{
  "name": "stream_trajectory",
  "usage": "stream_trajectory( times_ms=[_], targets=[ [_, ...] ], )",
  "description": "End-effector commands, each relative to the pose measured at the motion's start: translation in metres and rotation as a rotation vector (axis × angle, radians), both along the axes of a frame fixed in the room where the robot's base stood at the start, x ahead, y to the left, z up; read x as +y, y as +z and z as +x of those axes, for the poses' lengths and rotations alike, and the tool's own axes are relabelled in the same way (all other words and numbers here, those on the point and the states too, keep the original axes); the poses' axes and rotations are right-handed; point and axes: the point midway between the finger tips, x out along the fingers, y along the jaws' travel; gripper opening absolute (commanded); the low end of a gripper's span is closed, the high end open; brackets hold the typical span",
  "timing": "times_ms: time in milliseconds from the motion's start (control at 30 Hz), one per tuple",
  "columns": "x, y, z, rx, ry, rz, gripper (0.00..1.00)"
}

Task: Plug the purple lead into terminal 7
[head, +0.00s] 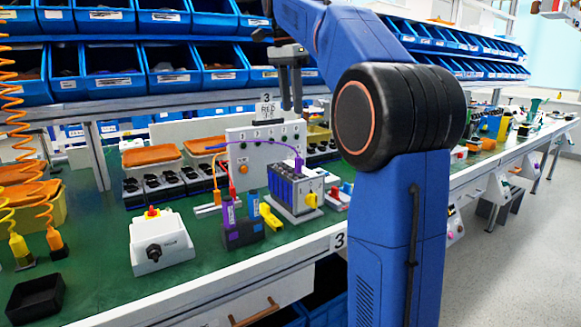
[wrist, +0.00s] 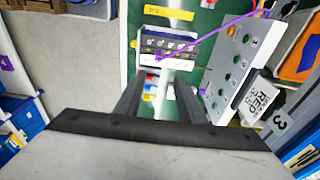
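The purple lead (head: 268,142) arches across the front of the white terminal panel (head: 246,160) to the top of a grey box with dark cells (head: 283,188). In the wrist view the purple lead (wrist: 224,32) runs from the upper right to a purple end (wrist: 158,57) at the dark-celled box (wrist: 168,46). The white panel (wrist: 229,62) shows rows of dark holes there. Terminal 7's label is too small to make out. My gripper (head: 291,108) points down above the panel and box. Its fingers are apart and empty in the wrist view (wrist: 159,82).
A dark block (head: 242,235) holding upright purple and blue pieces stands left of the grey box. A white switch box (head: 160,243) with a black knob sits farther left. A sign (head: 267,110) stands above the panel. Blue bins (head: 165,62) line the shelves behind.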

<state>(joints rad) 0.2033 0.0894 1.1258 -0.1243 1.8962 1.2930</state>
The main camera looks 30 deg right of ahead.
Motion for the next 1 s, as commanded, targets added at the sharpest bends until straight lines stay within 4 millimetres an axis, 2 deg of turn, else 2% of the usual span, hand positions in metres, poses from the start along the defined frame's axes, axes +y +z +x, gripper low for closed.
stream_trajectory(
  times_ms=[167,600,700,1000],
  targets=[
    [-0.003,-0.022,-0.001,0.002,-0.001,0.001,0.36],
    [-0.012,-0.099,-0.001,0.002,0.000,0.001,0.36],
    [-0.013,-0.111,-0.001,0.001,0.001,0.001,0.36],
    [-0.015,-0.129,-0.002,0.000,0.001,0.001,0.36]
  ],
)
